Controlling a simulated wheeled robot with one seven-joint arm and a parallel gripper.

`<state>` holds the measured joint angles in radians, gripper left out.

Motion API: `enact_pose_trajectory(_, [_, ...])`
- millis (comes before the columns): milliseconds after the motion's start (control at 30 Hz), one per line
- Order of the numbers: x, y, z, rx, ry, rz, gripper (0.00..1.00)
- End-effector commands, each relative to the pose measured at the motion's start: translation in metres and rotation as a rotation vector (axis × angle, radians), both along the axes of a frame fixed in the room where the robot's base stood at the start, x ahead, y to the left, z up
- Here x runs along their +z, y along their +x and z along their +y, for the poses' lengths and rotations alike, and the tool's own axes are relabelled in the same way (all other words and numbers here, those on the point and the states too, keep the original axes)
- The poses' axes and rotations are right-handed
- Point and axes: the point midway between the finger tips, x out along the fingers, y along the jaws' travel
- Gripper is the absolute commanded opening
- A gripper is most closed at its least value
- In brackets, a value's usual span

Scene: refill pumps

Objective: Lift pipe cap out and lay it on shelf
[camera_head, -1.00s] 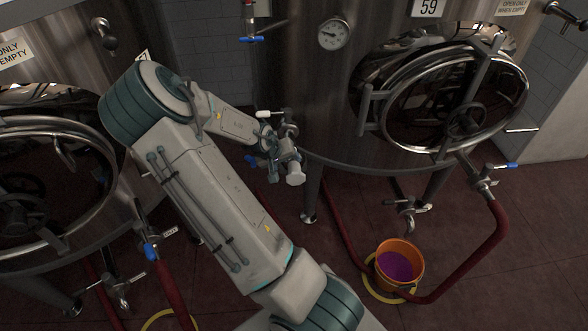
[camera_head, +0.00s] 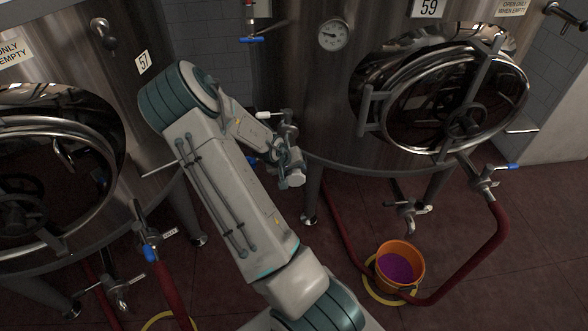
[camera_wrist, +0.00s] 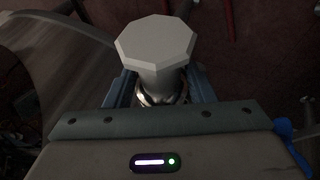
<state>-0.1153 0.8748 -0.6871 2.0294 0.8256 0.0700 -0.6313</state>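The pipe cap (camera_head: 297,178) is a pale grey, eight-sided head on a metallic stem. In the head view it shows near the middle, just beyond the end of my arm. In the wrist view the cap (camera_wrist: 157,42) stands out past the fingers, with its shiny stem between them. My gripper (camera_wrist: 160,88) has one blue-grey finger along each side of the stem, and it looks shut on it. The gripper also shows in the head view (camera_head: 286,160), partly covered by my wrist. The stem's lower end is hidden. I cannot make out a shelf.
A steel tank (camera_head: 300,70) with a round hatch (camera_head: 440,95) stands close behind the cap. Another tank (camera_head: 60,140) is at the left. Red hoses (camera_head: 490,245) and an orange bucket (camera_head: 400,267) of purple liquid are on the dark red floor at the right.

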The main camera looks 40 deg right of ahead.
Motion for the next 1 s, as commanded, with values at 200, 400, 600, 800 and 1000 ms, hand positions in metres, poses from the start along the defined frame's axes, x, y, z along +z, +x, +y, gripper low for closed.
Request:
enact_pose_trajectory(200, [0.001,0.0,0.0,0.0,0.0,-0.001,0.07])
enact_pose_trajectory(400, [0.001,0.0,0.0,0.0,0.0,-0.001,0.07])
enact_pose_trajectory(600, [0.013,0.001,0.0,0.002,-0.002,-0.003,0.07])
enact_pose_trajectory(800, [0.045,0.002,0.001,0.003,-0.002,-0.005,0.07])
enact_pose_trajectory(1000, [0.062,-0.025,-0.026,-0.004,0.0,-0.006,0.07])
